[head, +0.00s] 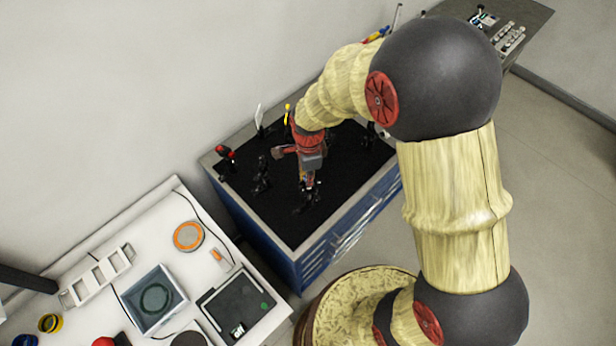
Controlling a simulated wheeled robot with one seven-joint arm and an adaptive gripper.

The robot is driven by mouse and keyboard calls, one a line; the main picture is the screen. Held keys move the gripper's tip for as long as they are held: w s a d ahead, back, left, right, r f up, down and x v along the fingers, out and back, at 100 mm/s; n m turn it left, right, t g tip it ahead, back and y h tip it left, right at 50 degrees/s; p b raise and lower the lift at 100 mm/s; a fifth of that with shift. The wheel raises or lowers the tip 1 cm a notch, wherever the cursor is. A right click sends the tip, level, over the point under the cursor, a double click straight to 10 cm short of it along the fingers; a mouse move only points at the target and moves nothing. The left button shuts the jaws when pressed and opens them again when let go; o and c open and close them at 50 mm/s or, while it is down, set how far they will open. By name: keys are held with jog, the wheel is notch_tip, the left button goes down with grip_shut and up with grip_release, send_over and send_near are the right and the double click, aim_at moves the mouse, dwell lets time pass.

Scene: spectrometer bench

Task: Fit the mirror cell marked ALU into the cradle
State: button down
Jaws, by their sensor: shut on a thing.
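My gripper (309,182) is shut on a small part low over the black-topped bench. The part is mostly hidden by the gripper, and I cannot read an ALU mark or tell its shape. Another black mount (262,175) stands to the left of the gripper.
The blue cabinet bench (245,222) also carries a red-topped post (226,154), a white upright plate (259,117) and a yellow item (287,112). A white table (200,270) at lower left holds a glass-topped device (154,298), an orange disc (188,236) and a white rack (98,277).

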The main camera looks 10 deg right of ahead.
jog(key=shift+f, duration=0.25)
jog(key=shift+r, duration=0.2)
jog(key=shift+r+p, duration=0.95)
jog(key=shift+r, duration=0.6)
